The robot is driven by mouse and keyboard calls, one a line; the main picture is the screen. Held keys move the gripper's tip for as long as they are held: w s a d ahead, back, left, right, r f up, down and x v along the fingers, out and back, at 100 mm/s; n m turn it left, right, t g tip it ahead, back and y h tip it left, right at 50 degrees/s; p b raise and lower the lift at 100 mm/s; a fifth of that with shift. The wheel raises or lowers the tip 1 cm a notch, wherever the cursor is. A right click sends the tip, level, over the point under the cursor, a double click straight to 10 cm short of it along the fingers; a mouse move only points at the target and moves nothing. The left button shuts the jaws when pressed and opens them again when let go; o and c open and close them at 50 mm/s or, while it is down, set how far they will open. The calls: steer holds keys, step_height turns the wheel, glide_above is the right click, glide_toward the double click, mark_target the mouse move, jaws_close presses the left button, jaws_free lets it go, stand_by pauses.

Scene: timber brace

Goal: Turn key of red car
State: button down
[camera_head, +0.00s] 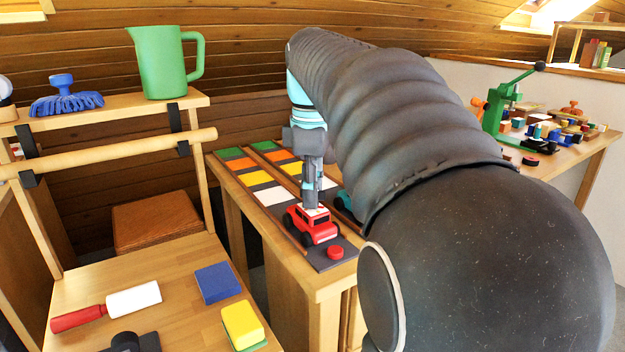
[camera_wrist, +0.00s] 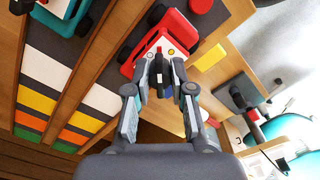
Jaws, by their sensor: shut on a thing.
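The red toy car (camera_head: 312,224) stands on the near end of a dark track with coloured patches on the wooden table. It also shows in the wrist view (camera_wrist: 176,26), with a pale top panel and a small yellow button. My gripper (camera_head: 315,204) points down at the top of the car; in the wrist view my gripper (camera_wrist: 160,82) is shut on a small dark piece on the car's top, which I take to be the key (camera_wrist: 158,60). The fingers hide most of this piece.
A red round button (camera_head: 335,252) lies in front of the car. A teal car (camera_head: 345,203) stands on the neighbouring lane, partly behind my arm. A shelf with a green jug (camera_head: 163,62) stands left. A green press (camera_head: 507,100) is on the right table.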

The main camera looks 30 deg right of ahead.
steer(key=m+p, duration=0.1)
steer(key=m, duration=0.3)
steer(key=shift+m+p, duration=0.3)
steer(key=shift+p, duration=0.05)
steer(key=shift+m, duration=1.9)
steer(key=c, duration=1)
jaws_free()
step_height(320, 180, up, 12)
